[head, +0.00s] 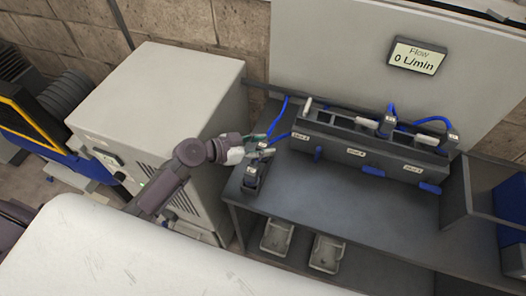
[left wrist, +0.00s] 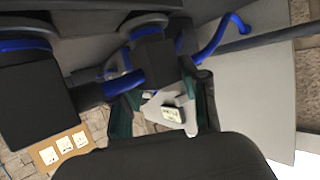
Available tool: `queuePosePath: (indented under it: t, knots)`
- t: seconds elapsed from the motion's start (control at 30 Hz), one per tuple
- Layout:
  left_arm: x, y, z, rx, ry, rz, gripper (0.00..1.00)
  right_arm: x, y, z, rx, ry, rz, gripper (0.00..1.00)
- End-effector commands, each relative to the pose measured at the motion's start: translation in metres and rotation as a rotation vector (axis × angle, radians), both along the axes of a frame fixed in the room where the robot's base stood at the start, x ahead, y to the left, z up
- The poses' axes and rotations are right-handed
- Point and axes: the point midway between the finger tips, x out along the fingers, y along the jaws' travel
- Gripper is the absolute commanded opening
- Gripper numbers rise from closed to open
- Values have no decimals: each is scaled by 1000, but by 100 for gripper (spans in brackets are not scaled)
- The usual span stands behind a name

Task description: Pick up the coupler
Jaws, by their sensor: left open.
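The coupler (head: 251,178) looks like a small dark block with a pale label, standing at the left front corner of the dark bench. Blue hose runs near its top. My left gripper (head: 260,152) is open, right at its upper end; the fingers partly cover it. In the left wrist view the two green-sided fingers (left wrist: 160,100) stand apart, with a dark block (left wrist: 154,62) and blue hose beyond them. I cannot tell whether they touch it. My right gripper is not in view.
A dark manifold rack (head: 345,150) with labels, blue hoses and several fittings stands along the back of the bench (head: 320,205). A flow display (head: 417,57) reads 0 L/min. A grey cabinet (head: 160,95) stands left of the bench. Two grey trays (head: 326,254) sit below.

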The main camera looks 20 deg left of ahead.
Motion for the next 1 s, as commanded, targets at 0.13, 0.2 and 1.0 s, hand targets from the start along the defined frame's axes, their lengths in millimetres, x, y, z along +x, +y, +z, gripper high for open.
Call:
queuePosePath:
  t: [0.13,0.2,1.0]
  knots:
    - [14,-14,-6,-1,0,1,44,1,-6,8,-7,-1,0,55]
    - [16,-18,-9,-1,1,0,44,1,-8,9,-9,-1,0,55]
    - [17,-18,-10,1,0,0,0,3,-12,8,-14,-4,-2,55]
